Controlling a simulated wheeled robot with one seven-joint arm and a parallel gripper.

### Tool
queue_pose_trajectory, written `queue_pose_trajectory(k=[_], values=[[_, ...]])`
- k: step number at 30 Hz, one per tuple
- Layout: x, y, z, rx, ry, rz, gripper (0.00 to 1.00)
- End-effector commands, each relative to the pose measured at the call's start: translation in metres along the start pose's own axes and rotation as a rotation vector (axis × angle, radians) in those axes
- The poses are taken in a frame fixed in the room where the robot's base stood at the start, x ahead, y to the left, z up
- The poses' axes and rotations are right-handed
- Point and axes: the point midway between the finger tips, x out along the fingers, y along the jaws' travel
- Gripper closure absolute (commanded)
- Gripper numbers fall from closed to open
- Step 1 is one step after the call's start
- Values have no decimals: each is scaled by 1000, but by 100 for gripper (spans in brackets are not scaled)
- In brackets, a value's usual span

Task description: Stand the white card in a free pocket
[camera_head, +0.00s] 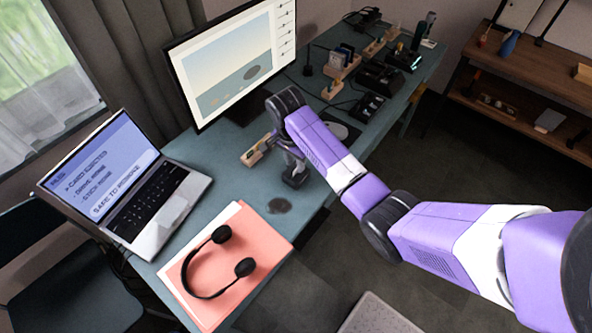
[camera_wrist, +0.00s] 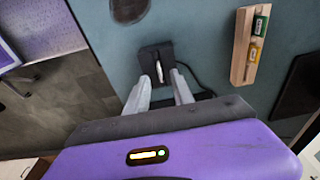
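A small pale upright piece, which looks like the white card (camera_wrist: 160,72), shows edge-on at a black block (camera_wrist: 148,54) in the wrist view. My gripper (camera_wrist: 162,78) points down at this block, its two grey fingers apart on either side of the pale piece. I cannot tell whether either finger touches it. The block also shows in the head view (camera_head: 294,174), under my gripper (camera_head: 291,160). A wooden rack (camera_wrist: 238,62) lies to its right, holding a green card (camera_wrist: 261,22) and a yellow card (camera_wrist: 255,50). The rack shows in the head view (camera_head: 254,154).
A monitor (camera_head: 235,60) stands behind the rack. A laptop (camera_head: 130,190) with a lit screen is at left. Headphones (camera_head: 220,262) lie on a coral folder (camera_head: 255,235) in front. Other holders and small devices (camera_head: 372,78) fill the desk's far right end.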

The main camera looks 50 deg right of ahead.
Motion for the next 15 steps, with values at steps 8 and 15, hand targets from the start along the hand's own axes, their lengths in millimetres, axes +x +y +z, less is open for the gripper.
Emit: queue_pose_trajectory(k=[8,15], values=[[26,1,1,-1,0,-1,71],[26,0,1,-1,0,-1,79]])
